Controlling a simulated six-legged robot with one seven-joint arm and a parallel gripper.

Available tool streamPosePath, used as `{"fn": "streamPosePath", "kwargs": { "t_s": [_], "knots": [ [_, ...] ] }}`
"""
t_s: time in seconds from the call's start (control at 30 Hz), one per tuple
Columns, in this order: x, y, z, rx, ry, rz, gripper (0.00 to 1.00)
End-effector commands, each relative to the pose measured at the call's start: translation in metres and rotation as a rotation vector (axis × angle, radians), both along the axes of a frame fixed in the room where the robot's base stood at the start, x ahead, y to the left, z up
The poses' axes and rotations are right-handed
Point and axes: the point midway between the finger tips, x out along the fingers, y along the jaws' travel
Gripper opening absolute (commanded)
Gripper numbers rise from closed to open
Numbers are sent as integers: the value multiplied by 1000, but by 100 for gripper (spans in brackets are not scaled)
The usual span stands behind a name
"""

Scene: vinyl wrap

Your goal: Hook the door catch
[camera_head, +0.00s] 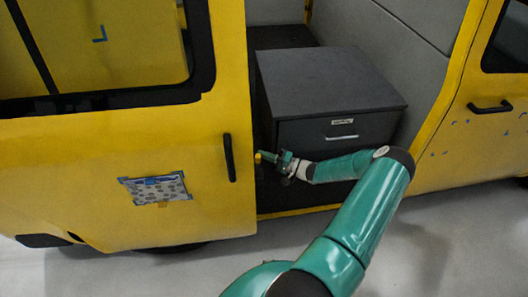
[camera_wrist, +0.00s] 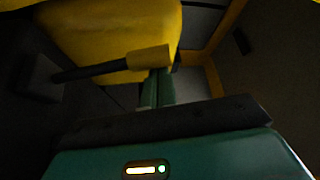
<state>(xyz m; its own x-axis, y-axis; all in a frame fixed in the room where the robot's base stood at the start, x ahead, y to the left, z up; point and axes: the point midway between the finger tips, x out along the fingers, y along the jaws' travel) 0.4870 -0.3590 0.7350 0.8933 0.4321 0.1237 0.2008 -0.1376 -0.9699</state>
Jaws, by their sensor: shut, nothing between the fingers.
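The yellow sliding door (camera_head: 110,150) of a van stands at the left of an open doorway, with a black upright handle (camera_head: 229,157) near its right edge. A small yellow piece (camera_head: 257,157), which looks like the door catch, shows just right of that edge. In the wrist view it appears as a yellow block (camera_wrist: 150,58) on the end of a black bar (camera_wrist: 90,71). My gripper (camera_head: 266,157) reaches left to this piece. Its teal fingers (camera_wrist: 157,76) are shut and empty, their tips under or behind the yellow block. I cannot tell whether they touch it.
A dark grey drawer cabinet (camera_head: 325,85) stands inside the doorway, behind my arm. The yellow door frame (camera_head: 444,110) bounds the opening on the right. The pale floor (camera_head: 440,250) in front is clear.

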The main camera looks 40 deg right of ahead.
Motion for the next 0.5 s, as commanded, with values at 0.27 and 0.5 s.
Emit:
{"fn": "streamPosePath", "kwargs": {
  "t_s": [0.27,0.5],
  "knots": [
    [-28,19,-11,-140,-211,-2,0],
    [-47,32,-24,-257,-378,-3,0]
  ]
}}
